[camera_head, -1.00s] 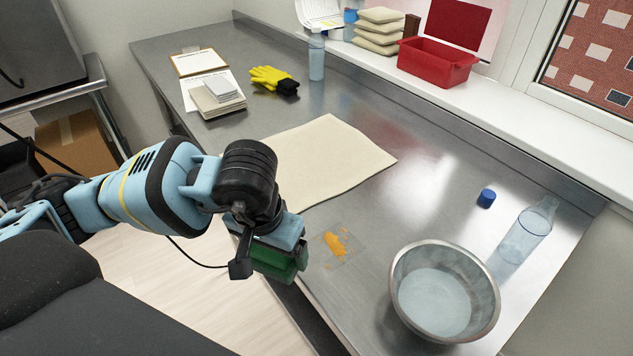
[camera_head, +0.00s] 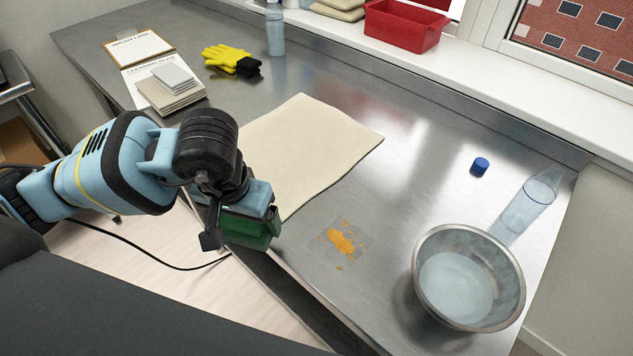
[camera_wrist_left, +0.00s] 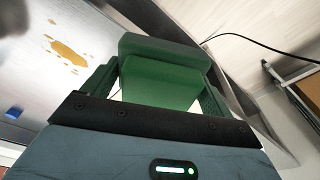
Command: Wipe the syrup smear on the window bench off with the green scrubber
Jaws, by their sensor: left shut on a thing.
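An orange syrup smear (camera_head: 341,241) lies on the steel window bench (camera_head: 372,205), near its front edge. It also shows at the upper left of the left wrist view (camera_wrist_left: 68,52). My left gripper (camera_head: 246,226) is shut on the green scrubber (camera_head: 250,232), left of the smear at the bench's front edge and apart from the smear. In the left wrist view the green scrubber (camera_wrist_left: 160,75) sits between the fingers. Its underside is hidden in the head view. My right gripper is not in view.
A steel bowl of water (camera_head: 468,278) stands right of the smear. A clear bottle (camera_head: 532,200) and a blue cap (camera_head: 480,166) are behind it. A beige cloth (camera_head: 310,150) lies behind the smear. Yellow gloves (camera_head: 230,60) and stacked pads (camera_head: 170,95) are farther back.

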